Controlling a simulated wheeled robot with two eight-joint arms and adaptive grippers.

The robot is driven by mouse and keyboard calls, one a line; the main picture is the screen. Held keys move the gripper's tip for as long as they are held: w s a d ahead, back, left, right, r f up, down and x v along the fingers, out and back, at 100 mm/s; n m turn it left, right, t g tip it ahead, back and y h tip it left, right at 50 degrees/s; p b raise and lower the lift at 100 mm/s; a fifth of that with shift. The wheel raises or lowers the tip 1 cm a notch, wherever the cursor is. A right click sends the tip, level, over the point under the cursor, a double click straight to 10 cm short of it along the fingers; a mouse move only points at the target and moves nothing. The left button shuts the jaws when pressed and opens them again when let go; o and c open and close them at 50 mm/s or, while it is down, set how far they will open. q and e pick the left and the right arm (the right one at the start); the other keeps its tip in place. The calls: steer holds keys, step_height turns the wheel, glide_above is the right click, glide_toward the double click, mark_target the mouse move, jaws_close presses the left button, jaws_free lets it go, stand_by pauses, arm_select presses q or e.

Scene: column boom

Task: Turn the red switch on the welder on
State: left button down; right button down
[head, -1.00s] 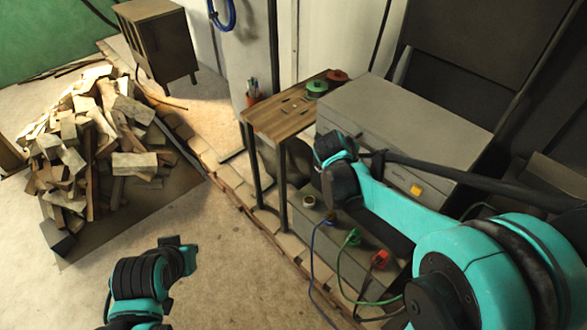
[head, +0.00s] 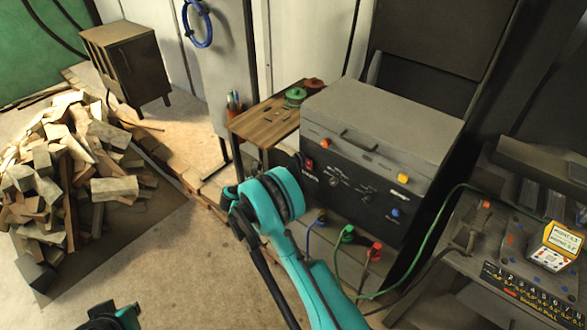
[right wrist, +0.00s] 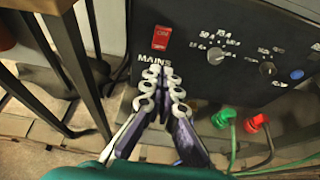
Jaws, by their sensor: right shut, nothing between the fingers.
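The welder is a grey-topped box (head: 385,115) with a black front panel (right wrist: 200,70). Its red rocker switch (right wrist: 161,38) is marked ON, above the word MAINS, and shows as a small red spot in the head view (head: 309,164). I cannot tell which way it is tipped. My right gripper (right wrist: 165,72) is shut and empty. Its tips point at the panel just below the switch, over the MAINS lettering; contact cannot be told. In the head view my right arm hides that gripper. Only a bit of my left arm shows at the bottom left; its gripper is not visible.
A small wooden table (head: 262,122) stands left of the welder. Blue, green and red cable plugs (head: 347,233) sit below the panel. Knobs (right wrist: 216,54) are right of the switch. A workbench (head: 465,290) stands at right. A wood pile (head: 80,160) lies at left.

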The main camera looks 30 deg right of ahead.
stand_by(0.3)
steer(key=b, duration=0.3)
glide_toward(308, 163)
step_height(308, 163, down, 3)
steer(key=d, duration=0.2)
steer(key=w+d, duration=0.1)
steer(key=d+b, duration=0.1)
steer(key=shift+w+d+r, duration=0.15)
steer(key=shift+w+d, duration=0.25)
steer(key=shift+w+d+r, duration=0.15)
steer(key=shift+w+d, duration=0.05)
steer(key=shift+d, duration=0.2)
